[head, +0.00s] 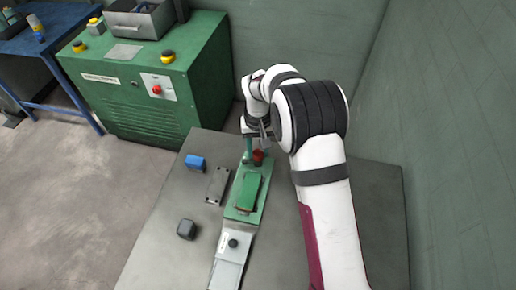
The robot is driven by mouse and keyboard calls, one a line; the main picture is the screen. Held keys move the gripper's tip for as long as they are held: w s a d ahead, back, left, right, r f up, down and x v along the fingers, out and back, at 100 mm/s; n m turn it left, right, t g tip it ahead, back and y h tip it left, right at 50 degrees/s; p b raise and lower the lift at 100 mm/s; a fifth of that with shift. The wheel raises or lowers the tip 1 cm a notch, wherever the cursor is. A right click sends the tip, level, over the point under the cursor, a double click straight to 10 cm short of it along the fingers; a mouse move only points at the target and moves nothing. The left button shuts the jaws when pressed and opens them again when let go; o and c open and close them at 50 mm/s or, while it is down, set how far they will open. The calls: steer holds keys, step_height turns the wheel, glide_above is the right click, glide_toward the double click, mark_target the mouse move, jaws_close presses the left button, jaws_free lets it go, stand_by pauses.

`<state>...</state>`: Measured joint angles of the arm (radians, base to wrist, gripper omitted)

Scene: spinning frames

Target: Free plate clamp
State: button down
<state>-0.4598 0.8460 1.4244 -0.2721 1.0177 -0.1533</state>
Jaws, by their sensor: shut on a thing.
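A green clamp fixture (248,193) lies on the grey table, with a raised green block on its top. A dark red knob (258,157) stands at its far end, beside a green upright post (247,150). My gripper (251,135) is at the far end of the fixture, just above the post and knob. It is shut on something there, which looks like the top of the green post. The fingertips are small and partly hidden by my own arm, so the exact contact cannot be told.
A blue block (195,163), a grey plate (217,186) and a dark block (187,229) lie left of the fixture. A light rail with a black knob (233,243) extends toward the near edge. A green cabinet (150,85) stands behind left; walls are behind and right.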

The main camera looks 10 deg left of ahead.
mark_target(258, 153)
steer(key=m, duration=0.6)
stand_by(0.6)
steer(key=shift+c, duration=2.3)
jaws_free()
step_height(258, 153, up, 16)
steer(key=shift+f, duration=0.1)
